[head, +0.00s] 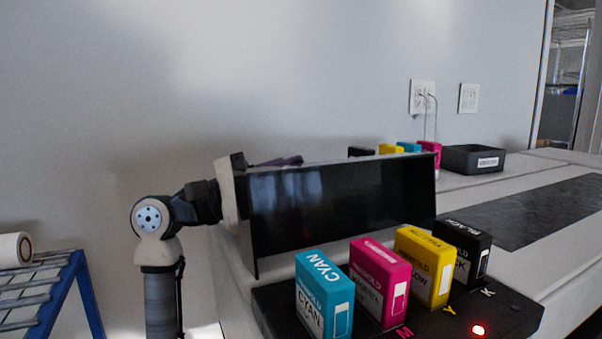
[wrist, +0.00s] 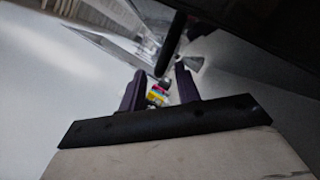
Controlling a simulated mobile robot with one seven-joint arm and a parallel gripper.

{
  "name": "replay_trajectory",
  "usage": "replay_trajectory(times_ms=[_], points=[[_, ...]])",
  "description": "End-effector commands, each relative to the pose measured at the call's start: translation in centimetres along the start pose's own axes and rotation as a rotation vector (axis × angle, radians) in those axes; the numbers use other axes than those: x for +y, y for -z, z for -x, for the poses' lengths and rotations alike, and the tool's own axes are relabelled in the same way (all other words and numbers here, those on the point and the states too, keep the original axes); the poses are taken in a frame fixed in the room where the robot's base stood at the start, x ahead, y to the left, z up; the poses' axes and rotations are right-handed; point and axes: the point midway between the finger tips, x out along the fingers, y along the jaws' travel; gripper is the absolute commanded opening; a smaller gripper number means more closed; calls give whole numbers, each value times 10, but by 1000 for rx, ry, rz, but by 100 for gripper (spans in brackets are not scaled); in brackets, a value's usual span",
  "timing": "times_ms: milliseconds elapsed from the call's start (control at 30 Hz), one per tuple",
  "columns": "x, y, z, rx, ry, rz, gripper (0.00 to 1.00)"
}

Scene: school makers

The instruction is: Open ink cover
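The ink cover (head: 340,203) is a glossy dark panel, standing raised and nearly upright behind the row of cartridges in the head view. In front of it, cyan (head: 324,294), magenta (head: 380,282), yellow (head: 425,265) and black (head: 462,251) cartridges stand on a dark base (head: 515,312). My gripper (head: 292,160) is behind the cover's upper left edge, mostly hidden there. In the wrist view its purple fingers (wrist: 160,72) are apart, with no object held between them. A dark surface (wrist: 265,45), likely the cover, fills the upper right. Contact with the cover cannot be told.
A red light (head: 478,330) glows on the base. More cartridges (head: 391,149) and a black labelled bin (head: 473,158) stand behind, near wall outlets (head: 422,97). A blue-framed rack (head: 62,295) is at left. The dark strip (head: 535,210) at right is bare.

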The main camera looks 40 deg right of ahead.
Motion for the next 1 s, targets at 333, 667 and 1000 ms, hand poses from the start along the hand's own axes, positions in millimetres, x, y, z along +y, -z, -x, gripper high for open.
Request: replay_trajectory(times_ms=[333,667,1000], points=[[-2,1,-20,-1,-1,0,33],[-2,1,-19,0,-1,0,13],[-2,1,-19,0,-1,0,0]])
